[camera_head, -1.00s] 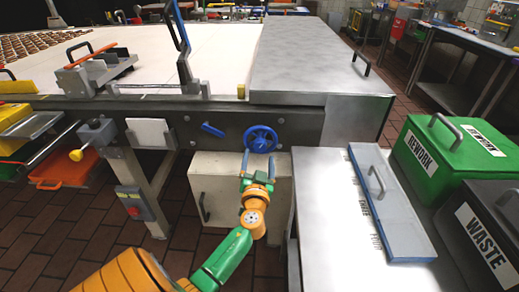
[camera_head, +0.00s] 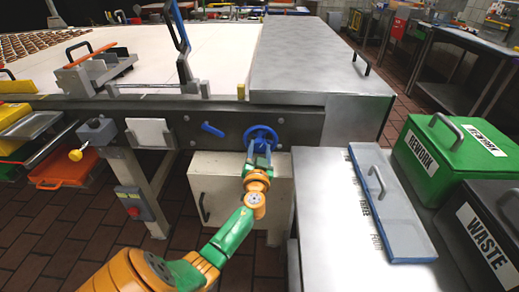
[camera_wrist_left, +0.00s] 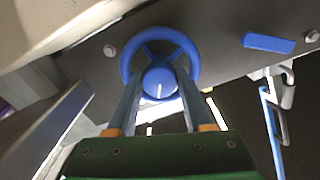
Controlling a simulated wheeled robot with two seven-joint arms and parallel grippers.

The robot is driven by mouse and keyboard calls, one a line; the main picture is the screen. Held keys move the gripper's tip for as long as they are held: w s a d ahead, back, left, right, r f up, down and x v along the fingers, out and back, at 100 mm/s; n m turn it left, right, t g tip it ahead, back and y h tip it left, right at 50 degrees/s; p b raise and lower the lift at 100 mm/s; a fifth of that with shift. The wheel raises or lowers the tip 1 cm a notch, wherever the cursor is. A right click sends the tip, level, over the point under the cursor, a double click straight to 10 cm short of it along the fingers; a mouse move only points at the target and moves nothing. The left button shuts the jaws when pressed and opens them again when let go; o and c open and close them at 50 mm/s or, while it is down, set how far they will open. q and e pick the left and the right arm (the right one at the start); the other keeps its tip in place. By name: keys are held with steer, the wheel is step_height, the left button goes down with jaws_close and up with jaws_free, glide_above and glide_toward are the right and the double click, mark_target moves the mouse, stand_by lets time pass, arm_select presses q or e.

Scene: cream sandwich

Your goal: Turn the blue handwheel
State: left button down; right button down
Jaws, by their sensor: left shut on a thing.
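The blue handwheel (camera_head: 262,128) is mounted on the dark side rail of the white-topped conveyor table, near the right end of the rail. In the left wrist view its round rim (camera_wrist_left: 160,34) and spokes face the camera. My left gripper (camera_head: 261,147) reaches up to the wheel from below. Its two fingers (camera_wrist_left: 160,95) lie on either side of the blue hub and are shut on the wheel. The fingers cover part of the lower rim. My right gripper is not in view.
A blue lever (camera_head: 213,130) sits on the rail left of the wheel. A cream cabinet (camera_head: 225,187) stands below it.

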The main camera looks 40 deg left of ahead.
arm_select(q)
steer(key=shift+m, duration=0.3)
steer(key=m, duration=0.2)
steer(key=shift+m+b, duration=0.4)
steer(key=m, duration=0.3)
steer(key=shift+m, duration=0.3)
steer(key=m, duration=0.4)
steer(key=shift+m, duration=2.2)
steer(key=shift+m, duration=0.3)
steer(key=shift+c, duration=1.5)
jaws_free()
steer(key=shift+r, duration=0.1)
